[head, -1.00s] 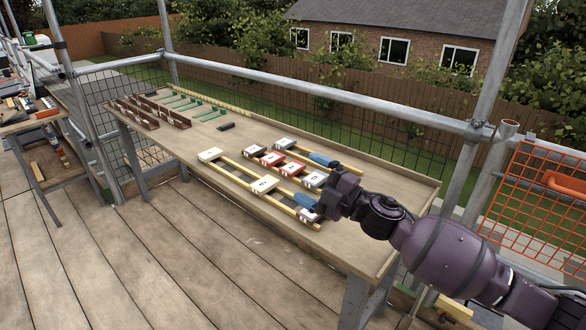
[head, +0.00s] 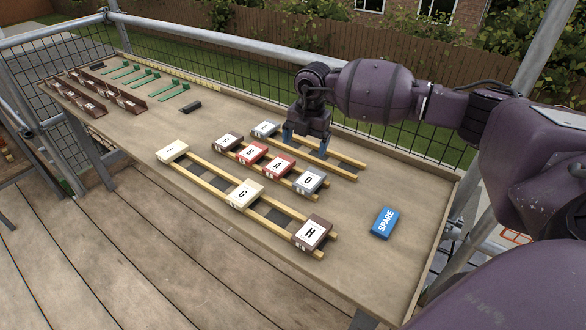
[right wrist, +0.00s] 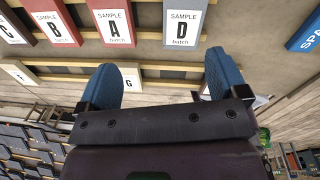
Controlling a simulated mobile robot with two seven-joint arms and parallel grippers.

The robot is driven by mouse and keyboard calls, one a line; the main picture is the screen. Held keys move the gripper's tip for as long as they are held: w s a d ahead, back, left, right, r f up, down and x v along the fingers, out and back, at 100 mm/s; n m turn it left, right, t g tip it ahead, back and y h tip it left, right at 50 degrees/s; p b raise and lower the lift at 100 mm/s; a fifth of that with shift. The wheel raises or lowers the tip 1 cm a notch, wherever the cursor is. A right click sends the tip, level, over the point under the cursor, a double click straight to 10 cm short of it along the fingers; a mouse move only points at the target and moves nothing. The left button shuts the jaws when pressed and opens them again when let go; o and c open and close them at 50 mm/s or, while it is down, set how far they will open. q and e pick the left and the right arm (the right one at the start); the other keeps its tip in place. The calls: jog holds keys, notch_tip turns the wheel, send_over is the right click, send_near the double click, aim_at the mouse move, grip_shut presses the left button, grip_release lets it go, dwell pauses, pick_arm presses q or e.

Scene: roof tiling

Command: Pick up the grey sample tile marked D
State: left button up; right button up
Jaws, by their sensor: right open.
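The grey sample tile marked D (head: 310,180) lies at the right end of a wooden rack, next to the red tile A (head: 279,166). In the right wrist view tile D (right wrist: 184,24) stands past the fingers, upper right of centre, with its label readable. My right gripper (head: 306,136) is above the back rack, behind and a little left of tile D, pointing down. Its blue fingers (right wrist: 165,85) are apart with nothing between them. My left gripper does not show in either view.
Red tile B (head: 252,153) and brown tile C (head: 228,142) share D's rack. Tiles G (head: 244,193) and H (head: 312,233) lie on the front rack. A blue SPARE block (head: 384,223) lies on the bare right part of the table (head: 365,270). Brown and green pieces lie at the far left.

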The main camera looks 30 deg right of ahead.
jog(key=s+m, duration=0.2)
jog(key=s, duration=0.1)
send_over(311, 178)
jog(key=shift+g+h, duration=0.4)
jog(key=f, duration=0.4)
jog(key=shift+w+d+f+b, duration=0.1)
jog(key=shift+w+f+b, duration=0.1)
jog(key=shift+f+b, duration=0.15)
jog(key=shift+f, duration=0.65)
notch_tip(311, 178, down, 4)
jog(key=shift+s+f+b, duration=0.1)
jog(key=shift+f+b, duration=0.15)
jog(key=shift+b, duration=0.25)
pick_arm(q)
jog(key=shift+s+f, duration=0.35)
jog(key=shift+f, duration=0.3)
pick_arm(e)
jog(key=shift+r, duration=0.1)
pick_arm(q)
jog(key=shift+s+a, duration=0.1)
pick_arm(e)
jog(key=c, duration=1.1)
